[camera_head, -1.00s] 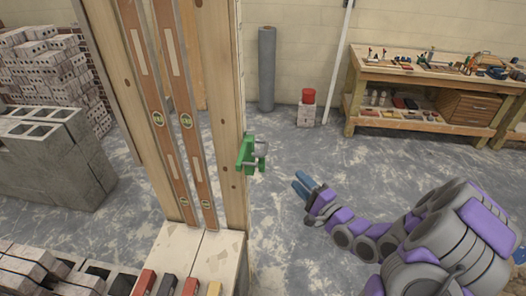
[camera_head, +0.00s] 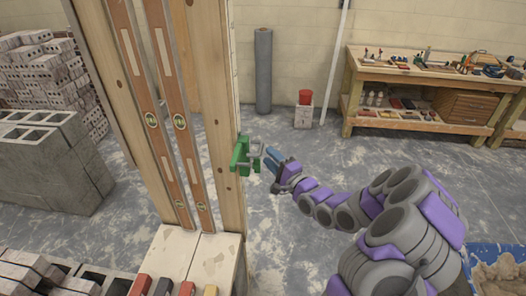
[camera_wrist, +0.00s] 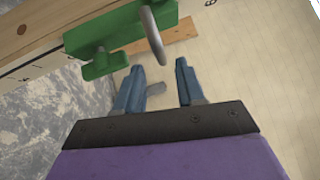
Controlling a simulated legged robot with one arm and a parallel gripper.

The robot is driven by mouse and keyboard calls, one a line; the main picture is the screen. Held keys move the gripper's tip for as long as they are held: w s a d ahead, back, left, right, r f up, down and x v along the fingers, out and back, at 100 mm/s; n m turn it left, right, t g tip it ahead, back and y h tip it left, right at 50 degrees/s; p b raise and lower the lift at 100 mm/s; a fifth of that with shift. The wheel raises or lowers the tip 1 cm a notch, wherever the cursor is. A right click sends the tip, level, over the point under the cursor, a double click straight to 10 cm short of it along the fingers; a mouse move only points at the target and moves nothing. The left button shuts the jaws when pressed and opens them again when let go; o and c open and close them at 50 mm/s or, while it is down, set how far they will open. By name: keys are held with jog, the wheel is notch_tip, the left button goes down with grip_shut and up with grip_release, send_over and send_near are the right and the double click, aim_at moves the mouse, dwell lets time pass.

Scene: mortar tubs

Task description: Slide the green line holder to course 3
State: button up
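The green line holder (camera_head: 241,157) is on the right edge of the upright wooden post (camera_head: 208,90) in the head view. In the wrist view the green holder (camera_wrist: 120,32) fills the top, with a grey metal loop and a smaller green knob on it. My gripper (camera_head: 274,158) is just right of the holder, its blue fingers pointing at it. In the wrist view my gripper (camera_wrist: 158,80) has its two fingers apart with nothing between them, just short of the holder. A marked scale with digits runs along the post; I cannot tell which mark is course 3.
Two wooden levels (camera_head: 150,110) lean on the post. Coloured blocks (camera_head: 165,288) lie at its foot. Concrete blocks (camera_head: 45,165) stand at left. A workbench (camera_head: 430,85) with tools is at back right, and a blue tub (camera_head: 497,268) at lower right. The middle floor is clear.

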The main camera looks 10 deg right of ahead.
aim_at(260, 148)
jog(key=w+a, duration=0.2)
jog(key=w, duration=0.1)
jog(key=shift+a+r, duration=0.2)
jog(key=shift+a, duration=0.2)
jog(key=shift+w+a+r, duration=0.1)
jog(key=shift+w+a, duration=0.15)
jog(key=shift+w, duration=0.35)
jog(key=shift+d, duration=0.4)
jog(key=shift+a, duration=0.3)
jog(key=c, duration=0.5)
grip_shut()
